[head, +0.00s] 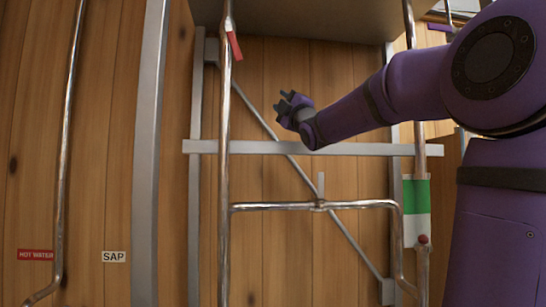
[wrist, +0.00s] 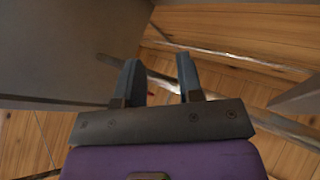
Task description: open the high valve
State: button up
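A red valve handle (head: 234,45) hangs tilted beside the upright metal pipe (head: 224,110) at the upper left of the head view, just below the grey tank or pan base. My gripper (head: 287,98) is to the right of this handle and lower in the picture, apart from it. In the wrist view my gripper (wrist: 157,75) has its two fingers spread with nothing between them. A small red spot shows beyond the left finger, too small to tell surely as the handle. A second valve with an upright grey lever (head: 321,185) sits on the lower cross pipe.
The grey pan base (head: 300,18) overhangs above. A horizontal metal beam (head: 255,147) and a diagonal brace cross behind my arm. A green and white band (head: 416,195) is at the right pipe. HOT WATER (head: 36,254) and SAP (head: 114,257) labels are at lower left.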

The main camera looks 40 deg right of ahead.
jog(key=s+a+f+m+g, duration=0.1)
jog(key=a+f+m+g, duration=0.2)
jog(key=f, duration=0.5)
jog(key=s+a+f+m+g, duration=0.1)
jog(key=a+f+m+g, duration=0.2)
jog(key=f+m, duration=0.3)
jog(key=shift+s+a+f+g+h, duration=0.2)
jog(key=shift+s+f+g+h, duration=0.2)
jog(key=shift+f+g, duration=0.5)
jog(key=shift+c, duration=0.5)
